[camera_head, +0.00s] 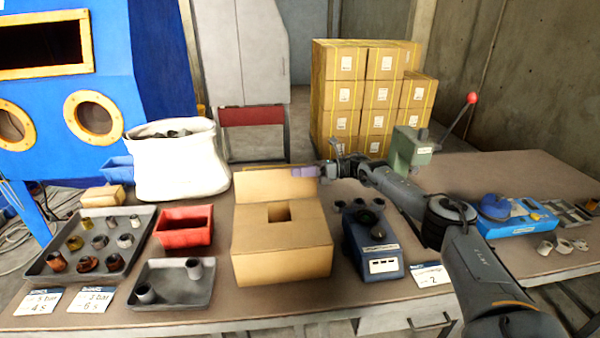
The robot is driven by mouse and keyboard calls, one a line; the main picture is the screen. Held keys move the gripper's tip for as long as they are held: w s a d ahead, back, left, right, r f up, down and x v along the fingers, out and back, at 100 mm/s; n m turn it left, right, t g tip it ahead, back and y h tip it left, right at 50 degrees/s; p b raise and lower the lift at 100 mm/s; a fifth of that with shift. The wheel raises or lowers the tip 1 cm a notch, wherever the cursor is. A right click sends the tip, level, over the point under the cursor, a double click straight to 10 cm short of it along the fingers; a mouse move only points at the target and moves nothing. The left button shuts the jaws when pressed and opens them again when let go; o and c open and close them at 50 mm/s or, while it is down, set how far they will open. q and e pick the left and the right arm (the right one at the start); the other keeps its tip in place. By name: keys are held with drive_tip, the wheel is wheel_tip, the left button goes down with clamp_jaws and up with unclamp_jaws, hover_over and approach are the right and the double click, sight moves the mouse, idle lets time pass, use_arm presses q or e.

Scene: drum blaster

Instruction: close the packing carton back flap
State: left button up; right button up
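The brown packing carton (281,264) stands on the table, near the middle of the view. Its back flap (262,186) stands up at the rear, leaning back slightly. The other top panels lie flat, with a small dark square opening between them and the back flap. My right gripper (306,171) is at the upper right corner of the back flap, its purple-grey tip overlapping the edge. I cannot tell whether it touches the flap or whether its fingers are apart. My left gripper is not in view.
A blue scale-like device (372,247) stands right of the carton. A red bin (184,227), a grey tray (175,285) and a white sack (178,160) are to the left. A green lever press (410,150) stands behind my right arm. Stacked cartons (362,95) are behind the table.

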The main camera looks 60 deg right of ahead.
drive_tip(key=shift+c, duration=0.3)
clamp_jaws()
idle(1.2)
